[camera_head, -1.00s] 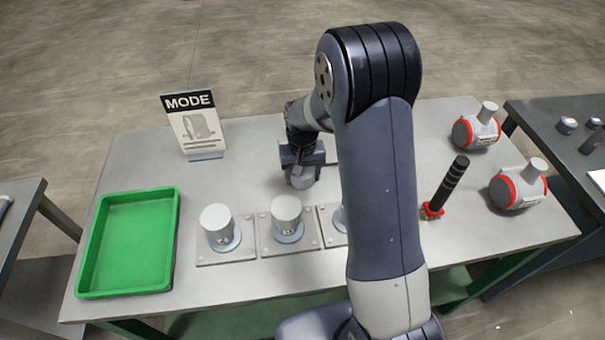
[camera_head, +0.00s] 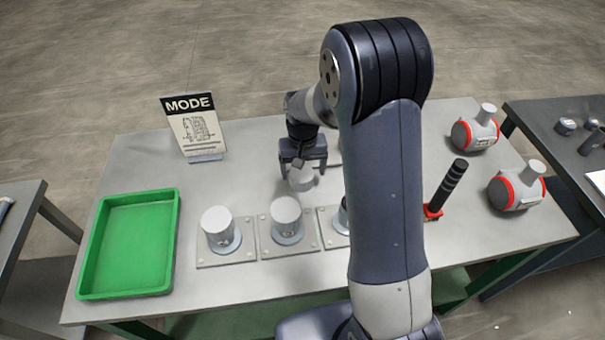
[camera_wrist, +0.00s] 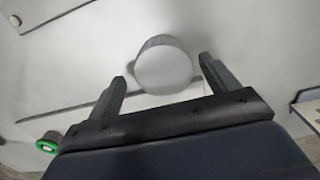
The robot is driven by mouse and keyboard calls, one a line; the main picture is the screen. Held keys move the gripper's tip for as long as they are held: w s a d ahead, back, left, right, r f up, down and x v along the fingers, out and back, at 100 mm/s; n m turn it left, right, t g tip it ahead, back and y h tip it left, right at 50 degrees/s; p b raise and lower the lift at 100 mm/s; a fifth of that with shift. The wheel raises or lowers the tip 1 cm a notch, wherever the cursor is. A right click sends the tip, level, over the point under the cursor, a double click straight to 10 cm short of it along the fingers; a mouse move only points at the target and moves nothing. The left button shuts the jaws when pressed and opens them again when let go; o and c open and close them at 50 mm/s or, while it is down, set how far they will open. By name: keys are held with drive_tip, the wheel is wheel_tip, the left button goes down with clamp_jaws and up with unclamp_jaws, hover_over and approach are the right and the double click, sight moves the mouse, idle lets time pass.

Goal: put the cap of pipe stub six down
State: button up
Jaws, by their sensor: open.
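A loose light-grey round cap (camera_head: 302,181) is on the grey table behind the row of stub plates. In the wrist view the cap (camera_wrist: 165,68) shows just past and between the two fingertips, with gaps at both sides. My gripper (camera_head: 303,166) is open, pointing down just above and behind the cap, and holds nothing. A third stub plate (camera_head: 330,238), right of two capped stubs, has its stub (camera_head: 343,215) mostly hidden behind my arm. That stub's top is dark at the visible edge; its number is not visible.
Two capped stubs (camera_head: 218,231) (camera_head: 287,219) stand on plates at front. A green tray (camera_head: 83,275) is at left, a MODE sign (camera_head: 195,122) behind. At right are a black-handled tool (camera_head: 450,188) and two red-ringed fittings (camera_head: 474,130) (camera_head: 517,187). Table between sign and plates is clear.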

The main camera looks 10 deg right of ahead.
sight(302, 173)
wheel_tip(302, 173, up, 10)
drive_tip(key=shift+a+b, duration=0.15)
drive_tip(key=shift+b, duration=0.15)
wheel_tip(302, 173, down, 14)
drive_tip(key=shift+r, duration=0.6)
drive_tip(key=shift+f, duration=0.1)
idle(0.4)
